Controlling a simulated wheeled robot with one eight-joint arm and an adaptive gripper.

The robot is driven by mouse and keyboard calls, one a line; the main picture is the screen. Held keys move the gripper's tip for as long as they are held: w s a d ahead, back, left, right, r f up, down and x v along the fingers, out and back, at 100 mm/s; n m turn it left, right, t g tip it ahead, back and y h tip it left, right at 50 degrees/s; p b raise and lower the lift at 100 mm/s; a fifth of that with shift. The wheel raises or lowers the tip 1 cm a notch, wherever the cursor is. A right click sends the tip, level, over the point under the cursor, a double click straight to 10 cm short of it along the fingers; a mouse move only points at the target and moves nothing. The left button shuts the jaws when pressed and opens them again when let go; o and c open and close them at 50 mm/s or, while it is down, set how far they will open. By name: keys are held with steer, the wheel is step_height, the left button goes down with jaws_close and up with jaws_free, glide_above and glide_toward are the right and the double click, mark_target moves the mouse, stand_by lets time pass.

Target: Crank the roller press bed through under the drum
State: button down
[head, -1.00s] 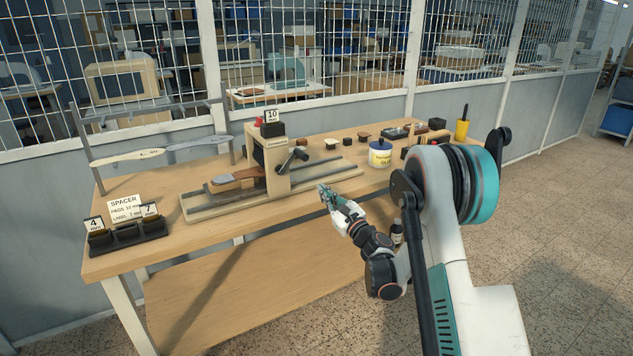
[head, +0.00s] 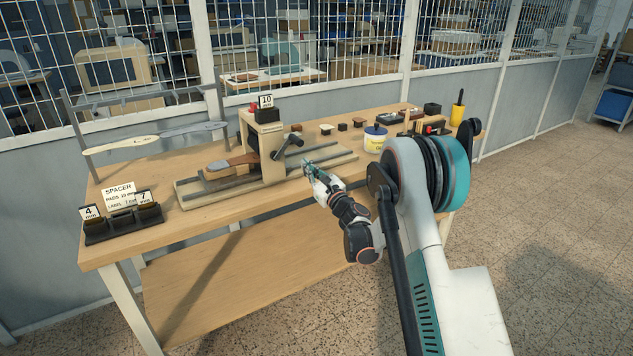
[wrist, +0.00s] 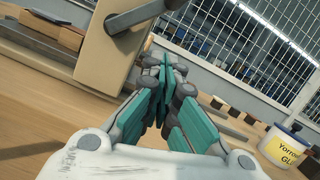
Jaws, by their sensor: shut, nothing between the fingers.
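The roller press (head: 268,150) stands on the wooden table, with a beige upright frame and a long rail base (head: 325,160). Its dark crank (head: 288,146) sticks out on the right side of the frame, and also shows at the top of the wrist view (wrist: 132,14). On the left part of the bed (head: 205,186) lies a brown-and-grey piece (head: 230,166), partly under the frame. The drum is mostly hidden inside the frame. My gripper (head: 308,165) is shut and empty, in front of the rail, right of and below the crank, apart from it.
A black spacer holder (head: 122,224) with number cards stands at the front left. A rack (head: 150,135) stands at the back left. A glue tub (head: 375,139), a yellow cup (head: 457,114) and small dark blocks lie to the right. The front middle of the table is clear.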

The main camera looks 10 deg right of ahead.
steer(key=shift+w+a+r+b, duration=0.1)
steer(key=shift+a+r+b, duration=0.1)
steer(key=shift+r, duration=0.5)
steer(key=shift+w+a+r+b, duration=0.1)
steer(key=shift+a+r+b, duration=0.15)
steer(key=shift+r, duration=0.45)
steer(key=shift+w+a+r+b, duration=0.1)
steer(key=shift+a+r+b, duration=0.1)
steer(key=shift+r, duration=0.5)
steer(key=shift+a+r+n+y+p, duration=0.2)
steer(key=shift+r+n+y+p, duration=0.15)
steer(key=shift+r+n, duration=0.25)
steer(key=shift+f, duration=0.1)
